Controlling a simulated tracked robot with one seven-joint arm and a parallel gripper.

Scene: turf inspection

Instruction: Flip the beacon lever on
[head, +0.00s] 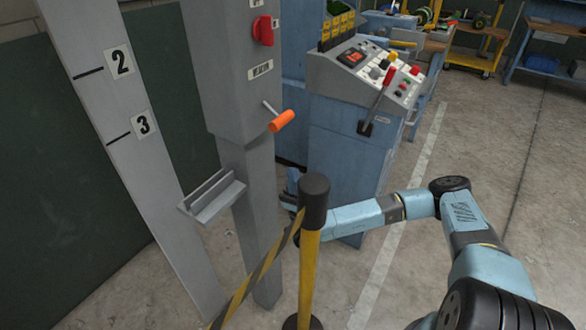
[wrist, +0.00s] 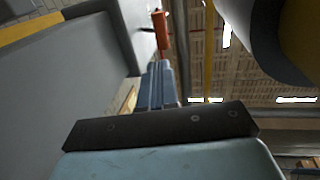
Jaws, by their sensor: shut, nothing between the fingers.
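A lever with an orange grip (head: 282,121) sticks out of the side of a grey box (head: 235,75) on a column; its label is too small to read. A second lever with a red knob (head: 389,75) stands on the sloped console (head: 345,85). My gripper (head: 292,178) is below the orange grip and apart from it, partly hidden behind the barrier post's black top. In the wrist view my gripper (wrist: 158,72) is shut and empty, pointing toward an orange-red grip (wrist: 160,30), with a gap between them.
A yellow barrier post (head: 309,270) with a black top (head: 314,195) and striped tape (head: 255,275) stands in front of my gripper. A grey bracket (head: 212,195) and numbered board (head: 150,160) are at left. Floor (head: 480,180) is clear at right.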

